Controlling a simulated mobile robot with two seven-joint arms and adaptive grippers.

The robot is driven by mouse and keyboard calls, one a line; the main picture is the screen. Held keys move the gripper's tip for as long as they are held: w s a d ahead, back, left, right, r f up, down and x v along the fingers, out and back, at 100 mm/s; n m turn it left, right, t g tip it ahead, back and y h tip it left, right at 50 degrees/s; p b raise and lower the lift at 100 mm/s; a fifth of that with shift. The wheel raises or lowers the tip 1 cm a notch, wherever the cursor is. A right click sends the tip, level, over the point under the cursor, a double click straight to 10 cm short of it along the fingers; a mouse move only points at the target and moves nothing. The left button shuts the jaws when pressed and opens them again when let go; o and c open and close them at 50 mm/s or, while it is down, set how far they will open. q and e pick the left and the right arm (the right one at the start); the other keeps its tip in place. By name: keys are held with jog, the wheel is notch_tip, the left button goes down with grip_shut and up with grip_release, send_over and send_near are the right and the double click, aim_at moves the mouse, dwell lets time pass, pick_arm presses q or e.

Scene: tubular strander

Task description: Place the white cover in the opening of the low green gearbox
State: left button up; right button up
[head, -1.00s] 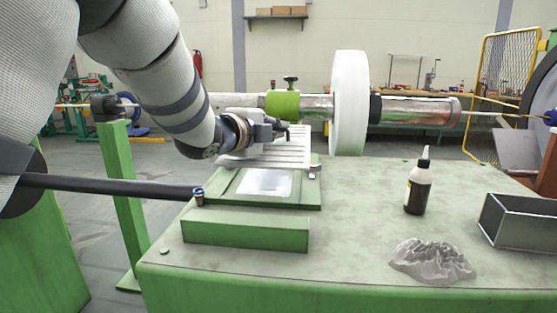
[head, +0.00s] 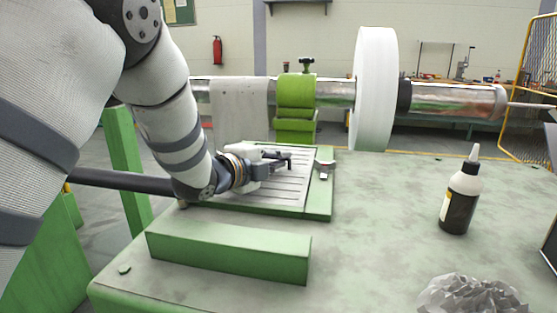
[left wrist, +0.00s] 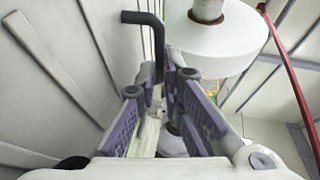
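The white ribbed cover (head: 283,200) lies flat, or nearly so, over the opening of the low green gearbox (head: 320,203). I cannot tell whether it is fully seated. The opening is hidden under it. In the left wrist view the cover (left wrist: 40,110) fills the left side, with its bent black handle (left wrist: 159,40). My left gripper (left wrist: 160,84) has its purple-padded fingers close around the lower part of this handle. In the head view the left gripper (head: 283,161) is above the cover, coming from the left. My right gripper is out of view.
A long green block (head: 225,250) stands in front of the gearbox. A small metal clasp (head: 325,168) is at its right edge. A dark bottle (head: 460,200) and a crumpled rag (head: 468,295) stand further right. A white disc (head: 375,90) on a shaft is behind. The table middle is clear.

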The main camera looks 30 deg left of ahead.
pick_arm(q)
jog(key=o, duration=0.3)
jog(key=shift+w+a, duration=0.15)
jog(key=shift+r, duration=0.15)
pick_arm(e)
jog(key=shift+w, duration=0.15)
pick_arm(q)
jog(key=shift+s+r, duration=0.15)
jog(key=shift+s, duration=0.25)
jog(key=p+v, duration=0.2)
jog(key=v, duration=0.8)
jog(key=shift+s+r, duration=0.1)
jog(key=shift+r, duration=0.05)
jog(key=shift+s+a, duration=0.1)
jog(key=shift+s, duration=0.4)
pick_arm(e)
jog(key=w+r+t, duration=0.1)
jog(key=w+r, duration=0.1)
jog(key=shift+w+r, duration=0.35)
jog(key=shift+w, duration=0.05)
